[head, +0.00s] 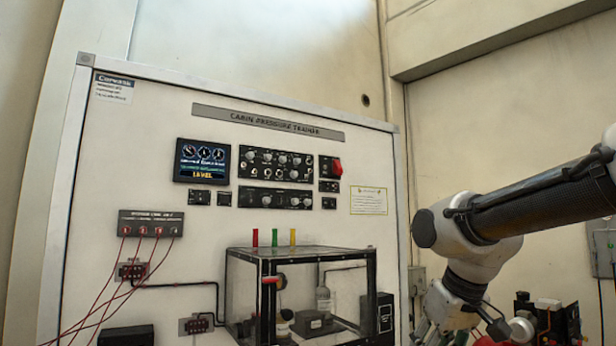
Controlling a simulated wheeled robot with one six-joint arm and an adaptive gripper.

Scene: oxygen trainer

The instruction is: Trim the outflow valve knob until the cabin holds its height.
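The white cabin pressure trainer board (140,180) fills the middle of the head view. Its dark display (201,162) has small round gauges and a yellow line that seems to read LEVEL. To its right are an upper knob panel (275,164) and a lower knob panel (275,198), each with several small knobs. A red knob (337,167) sits at the right of the upper row. The labels are too small to tell which is the outflow valve knob. My gripper (424,332) is low at the right, apart from the knobs. It is partly cut off, and its opening is unclear.
A clear box (300,252) with a black frame stands before the board, with small items inside. Red, green and yellow posts (275,238) rise behind its top. Red wires (105,300) hang at the lower left. Dark equipment (548,322) stands at the lower right.

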